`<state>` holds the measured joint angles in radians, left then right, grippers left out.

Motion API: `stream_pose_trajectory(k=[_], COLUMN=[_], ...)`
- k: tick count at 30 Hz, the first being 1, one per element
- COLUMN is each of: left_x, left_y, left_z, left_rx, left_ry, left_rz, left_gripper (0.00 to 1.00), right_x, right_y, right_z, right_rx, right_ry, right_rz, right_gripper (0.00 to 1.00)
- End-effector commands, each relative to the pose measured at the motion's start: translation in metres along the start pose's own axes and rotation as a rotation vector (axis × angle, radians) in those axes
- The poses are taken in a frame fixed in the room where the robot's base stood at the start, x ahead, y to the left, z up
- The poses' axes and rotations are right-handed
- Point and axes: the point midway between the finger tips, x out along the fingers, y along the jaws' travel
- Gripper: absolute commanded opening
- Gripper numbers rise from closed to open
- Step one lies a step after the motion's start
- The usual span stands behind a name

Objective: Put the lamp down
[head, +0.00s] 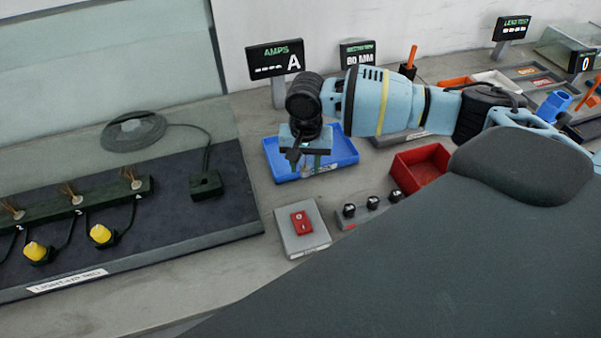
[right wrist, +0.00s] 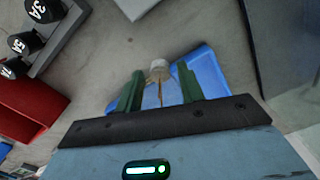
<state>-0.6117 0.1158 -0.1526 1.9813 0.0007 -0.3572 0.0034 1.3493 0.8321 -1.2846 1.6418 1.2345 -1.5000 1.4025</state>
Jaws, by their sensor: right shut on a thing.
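My right gripper (head: 302,160) hangs over the blue tray (head: 345,157) in the head view. In the right wrist view, its two green fingers (right wrist: 160,90) are shut on the lamp (right wrist: 158,68), a small tan piece with a pale rounded end. The blue tray (right wrist: 208,68) lies behind the lamp and fingers there. In the head view the lamp is hard to make out at the gripper. I cannot tell whether it touches the tray. My left gripper is not in view.
A dark rig board (head: 150,235) with yellow pieces (head: 101,234) and cables is at left. A grey box with a red switch (head: 302,222) stands in front of the tray. A red bin (head: 420,168) and black knobs (head: 349,210) are to the right. Display signs (head: 275,60) stand behind.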

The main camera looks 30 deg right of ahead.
Motion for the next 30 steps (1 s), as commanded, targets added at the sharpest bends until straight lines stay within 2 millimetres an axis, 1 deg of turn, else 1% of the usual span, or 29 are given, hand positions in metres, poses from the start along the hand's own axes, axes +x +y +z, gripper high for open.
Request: stream_pose_trajectory(k=[1,8,11,15,17,28,29,30], left_x=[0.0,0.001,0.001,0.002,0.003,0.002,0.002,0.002], left_y=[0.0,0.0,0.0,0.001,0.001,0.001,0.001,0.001], left_z=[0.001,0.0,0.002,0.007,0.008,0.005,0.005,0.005], left_rx=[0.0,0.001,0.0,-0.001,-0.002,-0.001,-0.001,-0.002], left_ry=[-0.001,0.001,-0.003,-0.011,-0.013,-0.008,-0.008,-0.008], left_rz=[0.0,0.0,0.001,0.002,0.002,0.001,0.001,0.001], left_gripper=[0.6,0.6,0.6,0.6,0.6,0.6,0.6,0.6], right_x=[0.004,0.007,0.018,0.037,0.042,0.044,0.044,0.044], right_y=[0.0,0.0,0.0,0.0,0.0,0.0,-0.001,-0.001], right_z=[0.0,0.0,0.0,0.0,0.0,0.0,0.0,0.0], right_rx=[0.0,0.0,-0.001,0.0,0.0,0.0,0.0,0.0], right_ry=[0.0,0.001,0.0,-0.001,0.0,0.001,0.001,0.002], right_rz=[-0.001,-0.001,0.0,0.002,0.0,-0.002,-0.002,-0.002], right_gripper=[0.17,0.17,0.17,0.17,0.17,0.17,0.4,0.45])
